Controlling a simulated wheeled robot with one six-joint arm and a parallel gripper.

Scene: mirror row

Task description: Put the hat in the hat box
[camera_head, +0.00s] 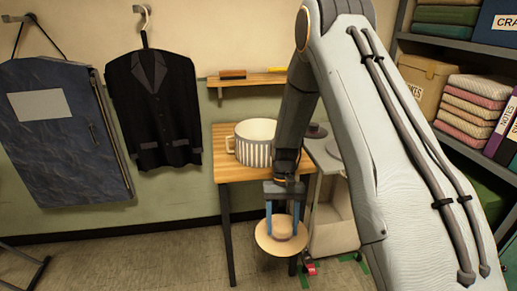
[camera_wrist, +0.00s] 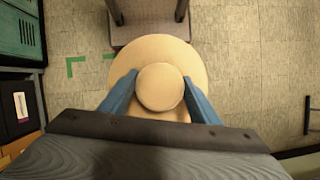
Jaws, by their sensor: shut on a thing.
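My gripper (camera_head: 283,230) is shut on the tan, round-brimmed hat (camera_head: 280,246), with its blue fingers on either side of the crown. The hat is held in the air in front of the small wooden table, lower than its top. In the wrist view the hat (camera_wrist: 158,48) lies crown toward the camera, between the fingers. A round box with grey and white vertical stripes (camera_head: 254,153), likely the hat box, stands open on the wooden table (camera_head: 229,173). Its pale inside shows and looks empty as far as I can see; my arm is near its right side.
A grey stand (camera_head: 326,160) with round items is right of the table, partly behind my arm. A wall shelf (camera_head: 247,80) holds brushes. A dark jacket (camera_head: 155,105) and blue garment bag (camera_head: 64,130) hang left. Loaded shelves (camera_head: 467,95) stand right.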

